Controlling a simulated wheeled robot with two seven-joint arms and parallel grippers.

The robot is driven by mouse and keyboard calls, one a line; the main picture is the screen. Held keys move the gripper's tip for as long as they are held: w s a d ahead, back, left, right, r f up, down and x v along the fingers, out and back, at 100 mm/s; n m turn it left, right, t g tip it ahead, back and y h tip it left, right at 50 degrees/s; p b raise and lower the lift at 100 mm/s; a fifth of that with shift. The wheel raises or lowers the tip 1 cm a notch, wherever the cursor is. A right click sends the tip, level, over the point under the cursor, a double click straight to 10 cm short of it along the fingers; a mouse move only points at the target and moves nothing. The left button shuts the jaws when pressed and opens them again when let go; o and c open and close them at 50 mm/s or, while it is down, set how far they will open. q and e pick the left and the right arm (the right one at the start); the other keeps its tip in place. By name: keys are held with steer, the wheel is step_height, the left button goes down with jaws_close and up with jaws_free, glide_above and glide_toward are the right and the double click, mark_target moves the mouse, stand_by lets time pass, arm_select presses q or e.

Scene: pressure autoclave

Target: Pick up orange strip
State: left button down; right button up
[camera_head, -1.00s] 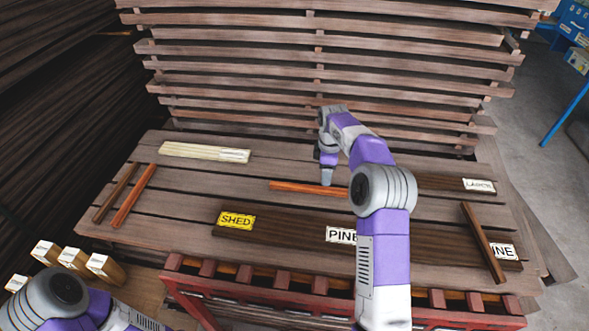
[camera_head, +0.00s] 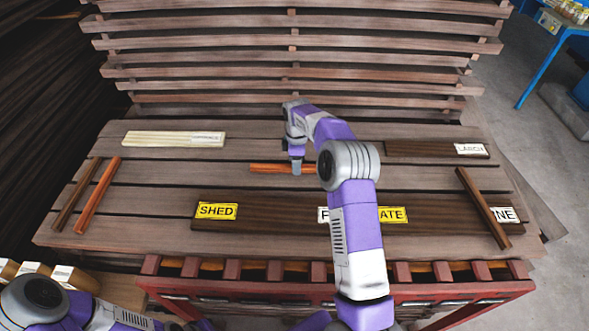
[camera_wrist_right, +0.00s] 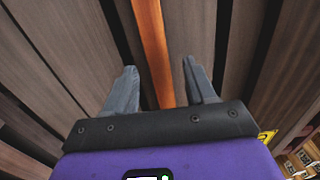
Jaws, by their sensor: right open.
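An orange strip (camera_head: 268,168) lies flat across the middle of the slatted wooden table, partly hidden behind my right arm in the head view. My right gripper (camera_head: 296,170) is over the strip, pointing down. In the right wrist view the strip (camera_wrist_right: 153,50) runs between the two open fingers of the right gripper (camera_wrist_right: 162,88), with a gap on each side. A second orange strip (camera_head: 97,195) lies at the table's left, beside a brown strip (camera_head: 77,194). My left arm shows at the lower left of the head view, but its gripper is not seen.
A dark board (camera_head: 270,214) with yellow and white labels lies in front. A pale labelled board (camera_head: 150,138) is at the back left, a dark labelled one (camera_head: 420,149) at the back right. A brown strip (camera_head: 483,207) lies at the right. Stacked planks (camera_head: 230,74) stand behind.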

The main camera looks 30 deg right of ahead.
steer(key=shift+d+f, duration=0.1)
steer(key=shift+f, duration=0.65)
jaws_close()
